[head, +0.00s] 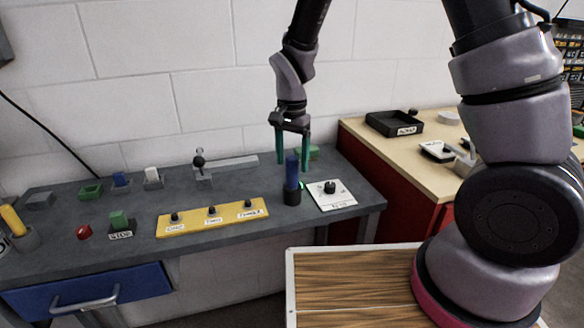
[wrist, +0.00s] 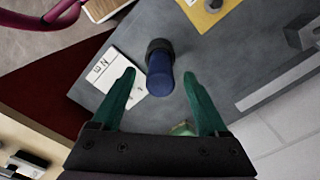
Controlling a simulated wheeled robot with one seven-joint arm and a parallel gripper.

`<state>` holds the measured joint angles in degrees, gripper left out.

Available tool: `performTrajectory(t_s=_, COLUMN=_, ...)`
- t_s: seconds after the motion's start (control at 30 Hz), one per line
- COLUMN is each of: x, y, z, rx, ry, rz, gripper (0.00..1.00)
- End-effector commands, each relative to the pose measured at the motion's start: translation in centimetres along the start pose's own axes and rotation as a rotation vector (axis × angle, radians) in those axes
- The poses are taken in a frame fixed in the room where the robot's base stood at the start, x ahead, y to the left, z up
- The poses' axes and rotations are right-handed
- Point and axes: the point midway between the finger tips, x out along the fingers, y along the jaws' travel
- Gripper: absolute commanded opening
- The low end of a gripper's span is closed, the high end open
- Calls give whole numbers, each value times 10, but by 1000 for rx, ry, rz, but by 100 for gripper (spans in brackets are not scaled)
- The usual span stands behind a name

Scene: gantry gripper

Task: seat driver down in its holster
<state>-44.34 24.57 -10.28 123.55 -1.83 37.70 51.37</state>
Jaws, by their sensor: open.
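The driver has a blue handle (head: 292,168) and stands upright in a dark round holster (head: 292,195) near the front right of the grey bench. The wrist view also shows the blue driver (wrist: 160,82) and the dark holster (wrist: 160,47) beyond it. My gripper (head: 294,162) points down with its two green fingers apart. The top of the driver shows between the fingertips in both views, with a gap on each side in the wrist view. The holster hides the driver's lower end, so its depth cannot be told.
A white plate with a black knob (head: 330,188) lies close right of the holster. A yellow panel with several knobs (head: 212,217) lies to the left. A green block (head: 312,153) is behind. A wooden-topped red cabinet (head: 400,175) stands at right.

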Motion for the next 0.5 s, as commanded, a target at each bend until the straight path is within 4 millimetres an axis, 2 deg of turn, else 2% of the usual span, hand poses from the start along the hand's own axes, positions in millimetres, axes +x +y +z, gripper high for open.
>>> performTrajectory(t_s=0.03, x=-12, y=-2, z=0, rx=0, ry=1, rz=-6, gripper=77)
performTrajectory(t_s=0.2, x=-46, y=-1, z=0, rx=-1, ry=1, rz=-6, gripper=77)
performTrajectory(t_s=0.33, x=-65, y=-1, z=0, rx=-1, ry=1, rz=-4, gripper=77)
performTrajectory(t_s=0.5, x=-76, y=-1, z=0, rx=0, ry=0, rz=-2, gripper=77)
